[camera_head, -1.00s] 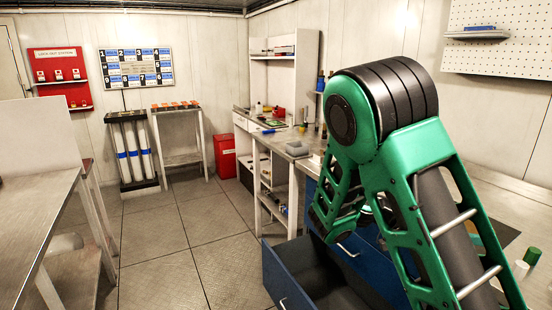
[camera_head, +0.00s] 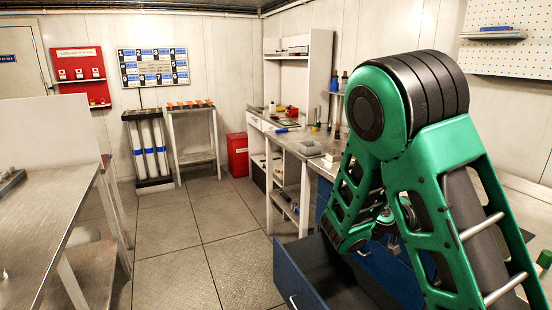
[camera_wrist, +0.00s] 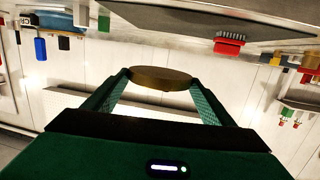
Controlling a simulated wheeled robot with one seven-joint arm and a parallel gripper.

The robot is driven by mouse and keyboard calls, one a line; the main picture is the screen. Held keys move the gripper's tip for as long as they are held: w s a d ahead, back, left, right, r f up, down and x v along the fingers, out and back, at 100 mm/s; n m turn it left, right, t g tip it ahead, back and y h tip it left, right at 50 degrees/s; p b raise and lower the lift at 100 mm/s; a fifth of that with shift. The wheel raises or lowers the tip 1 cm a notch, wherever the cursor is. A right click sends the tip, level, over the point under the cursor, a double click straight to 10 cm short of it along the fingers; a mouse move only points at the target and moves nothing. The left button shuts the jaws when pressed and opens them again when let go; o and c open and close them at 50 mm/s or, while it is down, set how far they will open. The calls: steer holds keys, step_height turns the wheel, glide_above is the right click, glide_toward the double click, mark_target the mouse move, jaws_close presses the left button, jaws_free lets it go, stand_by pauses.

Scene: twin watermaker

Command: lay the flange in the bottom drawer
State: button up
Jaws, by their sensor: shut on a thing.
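The flange (camera_wrist: 162,77) is a flat, round, brass-brown disc in the wrist view. My gripper (camera_wrist: 160,86) is shut on it, with one green finger on each side. The drawer (camera_head: 291,278) is blue with a dark interior and stands pulled out low at the bottom of the head view. My green arm covers its right side. In the head view my gripper and the flange are hidden or cannot be made out behind the arm, so their height over the drawer cannot be told.
Another metal table (camera_head: 45,215) stands at the left. A red bin (camera_head: 237,155) and a rack of white tubes (camera_head: 148,150) stand at the back. The floor (camera_head: 200,225) between is clear.

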steer(key=w+a+f+n+t+y, duration=0.5)
steer(key=a, duration=0.4)
steer(key=w+a+f+n+t+y, duration=0.5)
steer(key=w+a+n+t, duration=0.1)
steer(key=a, duration=0.4)
steer(key=shift+w+y, duration=0.15)
steer(key=shift+y, duration=0.25)
steer(key=shift+d, duration=0.1)
